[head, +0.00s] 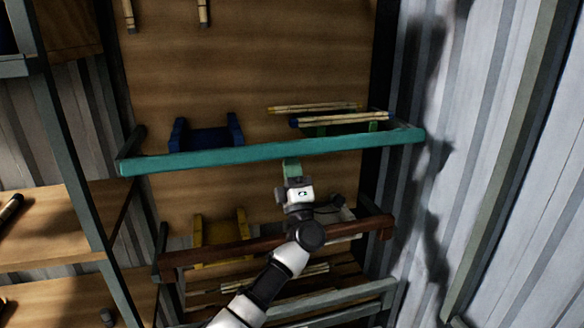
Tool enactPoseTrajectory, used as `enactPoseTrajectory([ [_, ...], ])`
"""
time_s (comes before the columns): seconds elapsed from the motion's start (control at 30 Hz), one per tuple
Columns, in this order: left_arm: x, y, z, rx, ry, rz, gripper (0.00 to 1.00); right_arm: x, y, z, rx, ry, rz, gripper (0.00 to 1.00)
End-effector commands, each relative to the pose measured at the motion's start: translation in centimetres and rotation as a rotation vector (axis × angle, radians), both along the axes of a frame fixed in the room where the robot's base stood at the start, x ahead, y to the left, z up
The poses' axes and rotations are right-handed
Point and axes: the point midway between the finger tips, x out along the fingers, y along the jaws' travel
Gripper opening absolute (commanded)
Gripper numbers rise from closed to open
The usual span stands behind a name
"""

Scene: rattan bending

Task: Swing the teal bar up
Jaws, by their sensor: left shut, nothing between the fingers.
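The teal bar (220,157) spans the rack from left to right in the head view, its right end a little higher in the picture. A dark side arm (133,141) runs back from its left end. My left gripper (291,164) is shut and empty. Its fingertips show at the lower edge of the bar, near its middle. I cannot tell whether they touch it. My right gripper is not in view.
Behind the bar are a blue cradle (207,135) and several light rods (345,117). Below it, a brown bar (225,251) crosses behind my arm, with a yellow cradle (220,230) behind it. A corrugated wall (470,160) bounds the right side; wooden shelves (45,225) stand left.

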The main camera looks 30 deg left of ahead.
Motion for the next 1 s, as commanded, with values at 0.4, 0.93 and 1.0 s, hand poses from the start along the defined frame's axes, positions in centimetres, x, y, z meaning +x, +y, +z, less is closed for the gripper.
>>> enactPoseTrajectory([
  [0.4, -0.3, 0.0, 1.1, -0.001, -0.005, 0.004, 0.00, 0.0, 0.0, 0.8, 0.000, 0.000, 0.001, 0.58],
  [0.93, -0.7, -0.6, 2.8, 0.000, -0.005, 0.001, 0.00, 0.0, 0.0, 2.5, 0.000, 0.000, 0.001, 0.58],
  [1.0, -0.7, -0.6, 3.0, 0.000, -0.005, 0.001, 0.00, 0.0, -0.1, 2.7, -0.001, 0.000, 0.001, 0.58],
])
